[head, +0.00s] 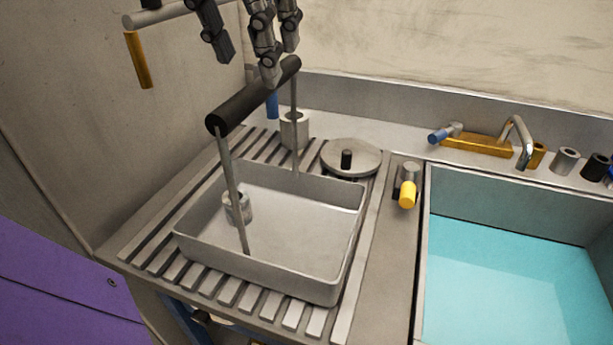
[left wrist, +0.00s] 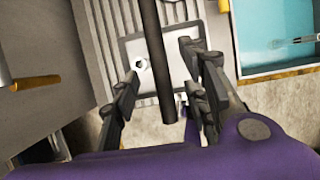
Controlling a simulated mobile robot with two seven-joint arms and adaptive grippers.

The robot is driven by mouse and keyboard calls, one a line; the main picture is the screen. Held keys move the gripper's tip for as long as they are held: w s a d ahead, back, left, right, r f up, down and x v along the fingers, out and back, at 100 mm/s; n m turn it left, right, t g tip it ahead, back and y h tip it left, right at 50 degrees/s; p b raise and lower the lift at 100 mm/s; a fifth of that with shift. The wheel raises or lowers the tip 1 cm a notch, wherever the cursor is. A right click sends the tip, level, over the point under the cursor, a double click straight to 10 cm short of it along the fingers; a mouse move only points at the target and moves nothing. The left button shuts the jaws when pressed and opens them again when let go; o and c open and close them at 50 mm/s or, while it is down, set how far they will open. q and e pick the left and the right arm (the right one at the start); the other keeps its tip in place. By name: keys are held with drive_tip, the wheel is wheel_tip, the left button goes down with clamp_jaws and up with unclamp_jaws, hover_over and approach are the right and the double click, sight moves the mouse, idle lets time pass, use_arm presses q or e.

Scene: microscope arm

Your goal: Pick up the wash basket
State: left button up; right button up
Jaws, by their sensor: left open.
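The wash basket is a grey rectangular tray (head: 290,274) with two thin uprights and a thick black handle bar (head: 250,96) across the top. It sits level on the slatted drainboard, with a small metal ring-shaped part (head: 238,207) inside. My left gripper (head: 248,62) is open and empty, above and close to the far half of the handle. In the left wrist view, the black bar (left wrist: 151,50) runs between the spread fingers (left wrist: 165,88), with the basket (left wrist: 128,48) below. Contact with the bar cannot be told. My right gripper is not in view.
A round lid with a black knob (head: 350,158) and a metal cylinder (head: 295,130) stand behind the basket. A sink with blue water (head: 510,280) lies to the right, with a yellow-ended fitting (head: 407,190) between. A wall rises at left, with a yellow-handled rod (head: 138,60).

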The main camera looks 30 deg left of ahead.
sight(258, 80)
use_arm(q)
drive_tip(key=shift+w, duration=0.1)
drive_tip(key=shift+f, duration=0.25)
drive_tip(key=shift+a+f, duration=0.1)
drive_tip(key=shift+f, duration=0.8)
drive_tip(key=x, duration=0.4)
drive_tip(key=shift+w+a+f, duration=0.15)
drive_tip(key=shift+w, duration=0.2)
drive_tip(key=shift+w+f, duration=0.1)
drive_tip(key=shift+f, duration=0.1)
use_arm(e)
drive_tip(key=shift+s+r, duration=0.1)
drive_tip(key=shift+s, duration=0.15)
use_arm(q)
drive_tip(key=shift+f, duration=0.25)
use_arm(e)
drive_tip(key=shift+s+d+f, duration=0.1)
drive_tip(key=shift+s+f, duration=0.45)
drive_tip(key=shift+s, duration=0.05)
